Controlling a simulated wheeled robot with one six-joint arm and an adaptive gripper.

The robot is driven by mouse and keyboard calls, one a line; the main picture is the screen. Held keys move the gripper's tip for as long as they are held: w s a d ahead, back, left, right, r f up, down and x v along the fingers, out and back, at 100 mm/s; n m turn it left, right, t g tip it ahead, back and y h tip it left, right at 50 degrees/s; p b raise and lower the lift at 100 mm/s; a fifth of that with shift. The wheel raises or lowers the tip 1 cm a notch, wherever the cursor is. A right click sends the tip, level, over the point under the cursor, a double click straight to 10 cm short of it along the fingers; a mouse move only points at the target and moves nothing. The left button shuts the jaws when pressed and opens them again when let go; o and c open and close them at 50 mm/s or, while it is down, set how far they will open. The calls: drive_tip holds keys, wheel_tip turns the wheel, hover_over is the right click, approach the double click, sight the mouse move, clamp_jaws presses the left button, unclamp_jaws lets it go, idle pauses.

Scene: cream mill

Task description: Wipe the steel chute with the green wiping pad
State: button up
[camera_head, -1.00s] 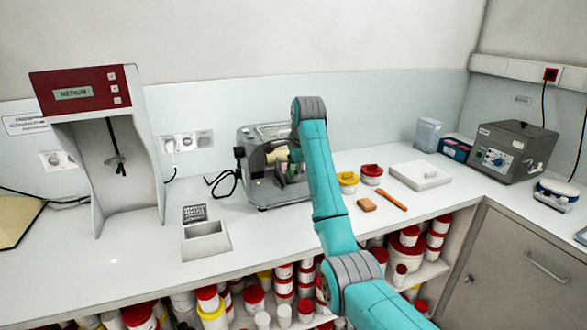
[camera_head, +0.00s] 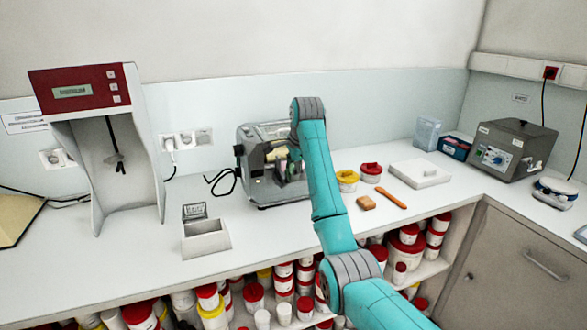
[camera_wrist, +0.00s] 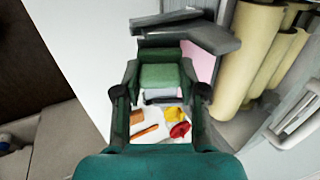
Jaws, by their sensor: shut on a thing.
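My gripper (camera_wrist: 160,88) is dark green and shut on the green wiping pad (camera_wrist: 160,76), which lies between its fingers in the wrist view. Just beyond the pad, a grey steel piece that looks like the chute (camera_wrist: 195,33) juts from the mill. Whether the pad touches it, I cannot tell. In the head view the grey mill (camera_head: 262,190) stands against the back wall. My gripper is at its right side there, mostly hidden behind my teal arm. Cream rollers (camera_wrist: 255,50) fill the right of the wrist view.
A red-topped device (camera_head: 80,92) and small grey box (camera_head: 205,242) stand left.

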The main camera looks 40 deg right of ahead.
drive_tip(key=shift+f, duration=0.1)
drive_tip(key=shift+w, duration=0.1)
drive_tip(key=shift+w+d+r, duration=0.15)
drive_tip(key=shift+w+r, duration=0.15)
drive_tip(key=shift+w, duration=0.2)
drive_tip(key=shift+w+d+r, duration=0.15)
drive_tip(key=shift+w+r, duration=0.15)
drive_tip(key=shift+w, duration=0.15)
drive_tip(key=shift+w+d+r, duration=0.15)
drive_tip(key=shift+w, duration=0.45)
drive_tip(key=shift+w+d+r, duration=0.15)
drive_tip(key=shift+w, duration=0.4)
drive_tip(key=shift+s+a+f, duration=0.1)
drive_tip(key=shift+s+f, duration=0.2)
drive_tip(key=shift+s, duration=0.25)
drive_tip(key=shift+s+a+f, duration=0.15)
drive_tip(key=shift+s+f, duration=0.05)
drive_tip(key=shift+s, duration=0.35)
drive_tip(key=shift+s+a+f, duration=0.15)
drive_tip(key=shift+s, duration=0.4)
drive_tip(key=shift+s+a+f, duration=0.15)
drive_tip(key=shift+s+f, duration=0.05)
drive_tip(key=shift+s, duration=0.35)
drive_tip(key=shift+r, duration=0.1)
